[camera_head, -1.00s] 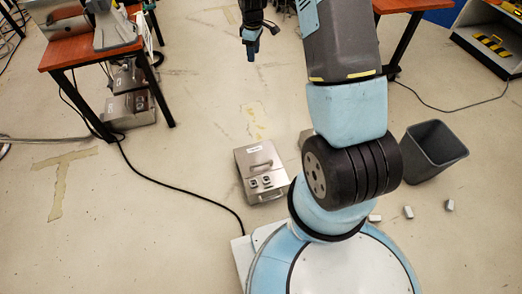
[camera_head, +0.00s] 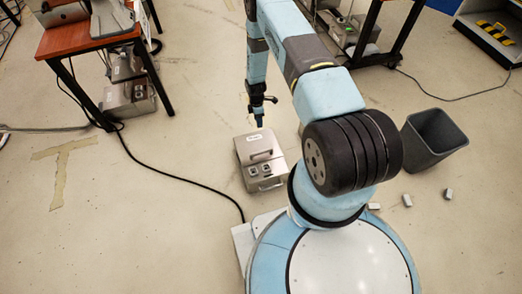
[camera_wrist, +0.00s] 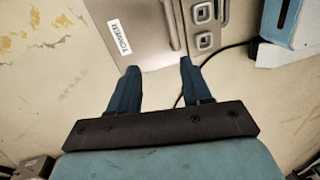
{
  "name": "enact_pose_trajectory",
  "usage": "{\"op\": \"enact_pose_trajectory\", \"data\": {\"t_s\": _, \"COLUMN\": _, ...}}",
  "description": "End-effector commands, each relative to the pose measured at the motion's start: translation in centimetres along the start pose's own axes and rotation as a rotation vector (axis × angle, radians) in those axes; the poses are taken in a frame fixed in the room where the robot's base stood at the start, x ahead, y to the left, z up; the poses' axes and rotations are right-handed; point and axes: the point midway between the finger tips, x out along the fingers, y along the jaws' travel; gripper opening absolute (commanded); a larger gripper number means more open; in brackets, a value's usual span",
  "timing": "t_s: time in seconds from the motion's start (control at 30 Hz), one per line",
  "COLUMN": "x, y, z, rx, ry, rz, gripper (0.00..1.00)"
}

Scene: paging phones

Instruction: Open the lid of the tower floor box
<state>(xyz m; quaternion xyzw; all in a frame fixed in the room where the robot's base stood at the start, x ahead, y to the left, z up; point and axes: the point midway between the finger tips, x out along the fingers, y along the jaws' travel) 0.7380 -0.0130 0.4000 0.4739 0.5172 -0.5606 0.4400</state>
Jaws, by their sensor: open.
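The tower floor box (camera_head: 258,171) is a silver metal box on the floor in front of my base. Its top carries a white label, a handle (camera_head: 262,155) and two small square fittings; its lid looks shut. In the wrist view the box top (camera_wrist: 148,43) fills the upper middle, with a label reading TOWER. My gripper (camera_head: 259,122) hangs just beyond the far edge of the box in the head view. In the wrist view my gripper (camera_wrist: 160,71) has its two blue fingers apart with nothing between them. Contact with the box cannot be told.
Another metal box (camera_head: 128,101) stands under the wooden table (camera_head: 88,38) at the left. A black cable (camera_head: 165,183) runs along the floor left of the tower box. A grey bin (camera_head: 434,140) and small blocks (camera_head: 407,200) lie to the right. Floor left of the box is mostly clear.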

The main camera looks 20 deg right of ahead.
Motion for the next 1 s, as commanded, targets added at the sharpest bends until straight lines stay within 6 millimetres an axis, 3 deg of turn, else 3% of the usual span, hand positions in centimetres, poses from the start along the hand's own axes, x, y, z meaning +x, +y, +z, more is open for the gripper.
{"op": "enact_pose_trajectory", "data": {"t_s": 0.03, "x": 1.9, "y": -0.7, "z": 0.0, "rx": -0.018, "ry": 0.0, "rz": -0.011, "gripper": 0.48}}
{"op": "enact_pose_trajectory", "data": {"t_s": 0.1, "x": 3.7, "y": -1.2, "z": 0.0, "rx": -0.041, "ry": 0.001, "rz": -0.019, "gripper": 0.48}}
{"op": "enact_pose_trajectory", "data": {"t_s": 0.2, "x": 5.5, "y": -1.9, "z": 0.0, "rx": -0.063, "ry": 0.001, "rz": -0.029, "gripper": 0.48}}
{"op": "enact_pose_trajectory", "data": {"t_s": 0.53, "x": 8.6, "y": -2.5, "z": 0.0, "rx": -0.08, "ry": 0.001, "rz": -0.034, "gripper": 0.48}}
{"op": "enact_pose_trajectory", "data": {"t_s": 1.0, "x": 15.9, "y": -2.7, "z": 0.0, "rx": -0.079, "ry": 0.002, "rz": -0.034, "gripper": 0.48}}
